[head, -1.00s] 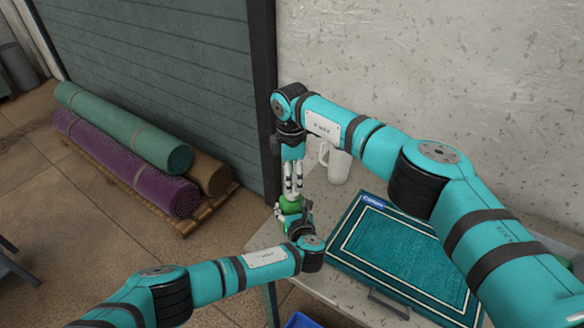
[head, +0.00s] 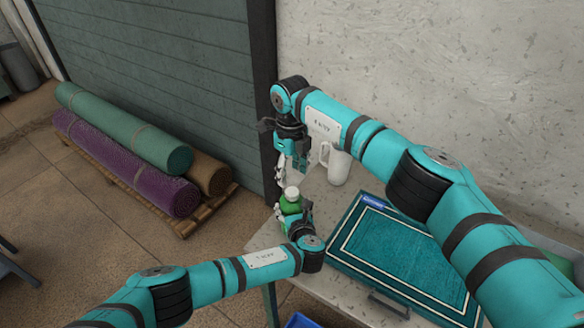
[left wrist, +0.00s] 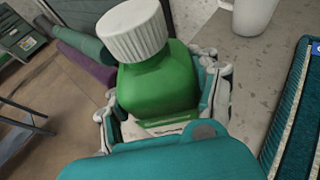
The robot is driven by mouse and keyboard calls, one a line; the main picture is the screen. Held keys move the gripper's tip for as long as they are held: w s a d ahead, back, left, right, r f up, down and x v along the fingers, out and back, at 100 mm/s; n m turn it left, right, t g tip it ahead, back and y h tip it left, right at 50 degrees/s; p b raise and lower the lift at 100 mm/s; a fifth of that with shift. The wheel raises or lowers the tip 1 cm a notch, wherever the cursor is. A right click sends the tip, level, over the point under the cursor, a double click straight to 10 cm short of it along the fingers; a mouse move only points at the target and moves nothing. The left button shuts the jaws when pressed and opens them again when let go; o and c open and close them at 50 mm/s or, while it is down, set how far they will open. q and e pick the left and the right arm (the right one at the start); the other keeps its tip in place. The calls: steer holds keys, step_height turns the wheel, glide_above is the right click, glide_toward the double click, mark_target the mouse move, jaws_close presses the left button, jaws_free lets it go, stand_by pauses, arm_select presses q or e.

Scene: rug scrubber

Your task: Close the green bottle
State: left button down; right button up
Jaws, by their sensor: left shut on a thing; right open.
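A white mug (head: 338,165) stands on the table (head: 340,292) by the wall. Rolled rugs (head: 125,170) lie on a pallet at the left. A blue bin (head: 300,320) is below.

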mark_target(292, 192)
steer(key=n, duration=0.4)
steer(key=shift+r, duration=0.15)
steer(key=n, duration=0.6)
steer(key=shift+d+r, duration=0.1)
steer(key=shift+r, duration=0.1)
steer(key=shift+f, duration=4)
